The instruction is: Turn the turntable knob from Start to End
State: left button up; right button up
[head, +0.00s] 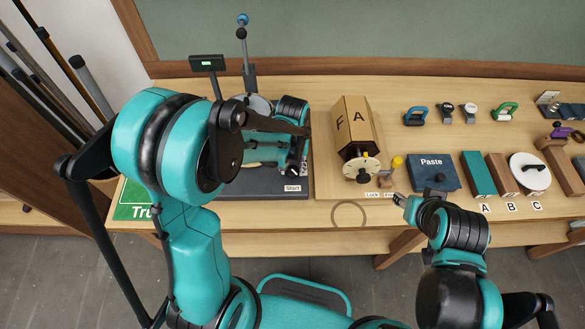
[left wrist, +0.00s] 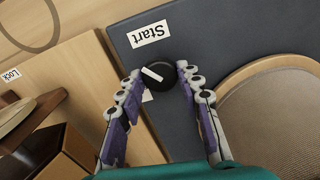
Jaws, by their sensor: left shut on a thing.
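The turntable knob (left wrist: 166,86) is black and round with a white pointer line, which lies slantwise in the left wrist view. It sits on a dark grey base (left wrist: 200,35) beside the "Start" label (left wrist: 150,33). My left gripper (left wrist: 157,73) has its fingers on both sides of the knob and is shut on it. A round tan turntable plate (left wrist: 280,110) lies right of the knob. No "End" label can be read. My right gripper (head: 400,200) is near the table's front edge; its jaws are unclear.
A wooden box marked "F A" (head: 357,125) with a dial stands right of the base. Farther right are a blue "Paste" box (head: 432,172) and blocks labelled A, B, C. A small black display (head: 206,63) stands behind. A green mat (head: 128,207) is at left.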

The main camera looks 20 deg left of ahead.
aim_at(292, 170)
pick_arm(q)
jog(key=n+b, duration=0.1)
jog(key=n, duration=0.2)
jog(key=shift+n, duration=0.3)
jog(key=n, duration=0.4)
jog(key=shift+n+b, duration=0.3)
jog(key=shift+b, duration=0.1)
jog(key=n, duration=0.4)
jog(key=shift+b, duration=0.3)
jog(key=shift+n, duration=1.9)
jog(key=o, duration=1.1)
jog(key=shift+o, duration=0.2)
notch_tip(292, 170, up, 12)
